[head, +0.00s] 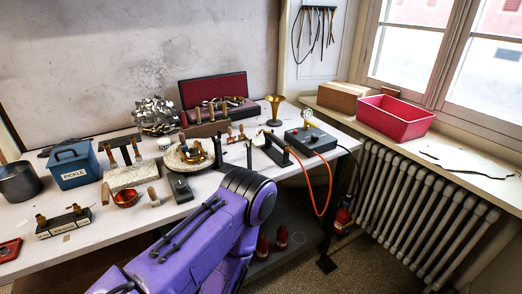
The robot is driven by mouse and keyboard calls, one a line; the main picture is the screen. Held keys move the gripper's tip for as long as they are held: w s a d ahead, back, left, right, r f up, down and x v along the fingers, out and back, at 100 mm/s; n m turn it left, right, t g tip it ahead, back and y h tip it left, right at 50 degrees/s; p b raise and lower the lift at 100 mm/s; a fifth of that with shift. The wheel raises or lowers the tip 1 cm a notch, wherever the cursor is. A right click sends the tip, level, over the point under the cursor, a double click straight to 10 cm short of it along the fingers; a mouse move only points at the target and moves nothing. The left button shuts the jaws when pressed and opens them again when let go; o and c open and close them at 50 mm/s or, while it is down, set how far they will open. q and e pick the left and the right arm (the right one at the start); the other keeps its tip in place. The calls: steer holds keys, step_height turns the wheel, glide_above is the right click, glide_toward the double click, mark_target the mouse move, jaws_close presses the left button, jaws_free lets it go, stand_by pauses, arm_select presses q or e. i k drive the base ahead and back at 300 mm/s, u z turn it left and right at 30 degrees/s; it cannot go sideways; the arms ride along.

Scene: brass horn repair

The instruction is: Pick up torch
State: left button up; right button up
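The torch (277,151) appears as a dark piece on a low black stand on the bench, right of centre. An orange hose runs from it down over the bench's front edge. Its details are small and hard to make out. My purple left arm reaches in from the lower left, its wrist over the bench's front edge. Two dark upright fingers of my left gripper (234,153) seem to show beyond the wrist, apart with nothing visible between them, just left of the torch. The gripper's body is mostly hidden by the arm. My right gripper is out of view.
A grey control box (310,139) stands right of the torch, and a brass bell-shaped piece (274,110) behind it. A round pad with brass parts (184,163) and a dark block (180,187) lie left. A blue box (73,165) stands farther left; a radiator (410,200) is right.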

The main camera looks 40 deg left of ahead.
mark_target(271, 136)
steer(key=u, duration=1)
